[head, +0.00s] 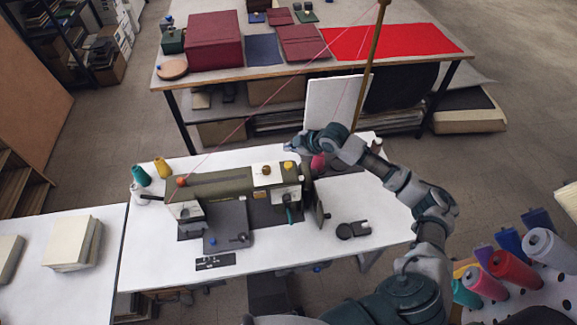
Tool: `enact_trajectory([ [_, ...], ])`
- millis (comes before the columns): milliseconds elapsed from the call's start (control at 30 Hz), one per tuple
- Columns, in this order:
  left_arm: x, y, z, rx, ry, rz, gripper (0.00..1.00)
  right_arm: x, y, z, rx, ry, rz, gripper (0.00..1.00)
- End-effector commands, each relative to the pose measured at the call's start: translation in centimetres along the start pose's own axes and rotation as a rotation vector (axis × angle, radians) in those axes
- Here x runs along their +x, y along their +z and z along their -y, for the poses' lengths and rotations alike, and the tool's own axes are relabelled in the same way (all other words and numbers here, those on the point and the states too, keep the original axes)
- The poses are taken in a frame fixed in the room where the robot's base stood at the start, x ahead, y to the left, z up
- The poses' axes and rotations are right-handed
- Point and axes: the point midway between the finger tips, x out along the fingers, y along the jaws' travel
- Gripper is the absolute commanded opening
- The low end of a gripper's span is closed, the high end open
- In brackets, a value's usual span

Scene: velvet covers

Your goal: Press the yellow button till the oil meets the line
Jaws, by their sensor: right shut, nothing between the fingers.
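The olive-green sewing machine (225,187) stands on a white table. The yellow button (289,165) is on top of its right end. A pale plate with an orange-brown knob (266,169) lies just left of the button. My right gripper (292,147) is shut and empty, behind and slightly above the button in the picture, with a visible gap between them. The oil and its line are too small to make out. My left gripper is out of view.
A pink spool (318,162) is beside the machine's right end. A dark clamp-like part (353,229) lies front right. Thread cones (513,270) fill a rack at lower right. A thin pole (369,65) rises behind my gripper.

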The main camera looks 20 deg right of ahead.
Motion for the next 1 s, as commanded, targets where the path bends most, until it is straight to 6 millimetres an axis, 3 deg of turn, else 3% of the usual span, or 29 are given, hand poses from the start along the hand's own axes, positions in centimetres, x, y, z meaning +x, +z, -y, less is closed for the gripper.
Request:
enact_trajectory([
  [33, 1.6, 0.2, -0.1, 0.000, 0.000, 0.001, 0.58, 1.0, 0.8, 0.8, 0.000, -0.002, 0.001, 0.00],
  [233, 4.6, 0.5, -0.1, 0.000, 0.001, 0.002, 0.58, 2.8, 2.0, 2.0, 0.000, -0.001, 0.001, 0.00],
  [500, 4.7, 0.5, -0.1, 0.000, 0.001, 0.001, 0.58, 4.1, 2.9, 3.0, 0.000, -0.001, 0.001, 0.00],
  [1000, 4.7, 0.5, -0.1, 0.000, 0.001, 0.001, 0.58, 4.1, 3.0, 3.0, 0.000, -0.001, 0.001, 0.00],
])
